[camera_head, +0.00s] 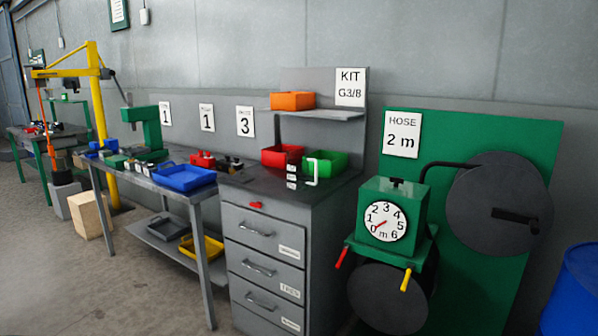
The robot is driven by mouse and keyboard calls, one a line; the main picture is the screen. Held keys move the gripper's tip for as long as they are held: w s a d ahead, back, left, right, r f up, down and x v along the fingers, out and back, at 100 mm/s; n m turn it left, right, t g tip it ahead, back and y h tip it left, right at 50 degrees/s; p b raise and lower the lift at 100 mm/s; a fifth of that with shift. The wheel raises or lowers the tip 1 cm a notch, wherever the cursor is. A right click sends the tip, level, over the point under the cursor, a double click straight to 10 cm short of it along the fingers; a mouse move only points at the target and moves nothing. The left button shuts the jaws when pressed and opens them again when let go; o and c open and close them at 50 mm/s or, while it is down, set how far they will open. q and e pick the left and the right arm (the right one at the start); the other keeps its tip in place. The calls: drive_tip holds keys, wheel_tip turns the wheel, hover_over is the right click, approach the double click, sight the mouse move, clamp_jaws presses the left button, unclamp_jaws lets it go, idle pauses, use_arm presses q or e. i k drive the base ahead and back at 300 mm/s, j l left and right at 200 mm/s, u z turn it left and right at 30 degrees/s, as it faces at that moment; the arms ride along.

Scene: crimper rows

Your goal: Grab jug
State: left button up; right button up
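I cannot clearly make out a jug in this view. A small white hook-shaped piece (313,172) stands at the front of a green bin (333,163) on the grey drawer cabinet; I cannot tell whether it is a handle or what it belongs to. Neither of my grippers is in view.
A workbench (140,180) with a blue tray (184,178) and a green press (147,127) stands left of the cabinet (262,222). A hose-reel machine (393,210) and a blue drum (574,295) stand right. A wooden block (88,216) is on the floor; the front left floor is clear.

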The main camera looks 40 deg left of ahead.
sight(298, 159)
drive_tip(key=i+j, duration=0.2)
drive_tip(key=j, duration=0.15)
drive_tip(key=i+j, duration=0.15)
drive_tip(key=j, duration=0.15)
drive_tip(key=i+j, duration=0.2)
drive_tip(key=j, duration=0.15)
drive_tip(key=z, duration=0.05)
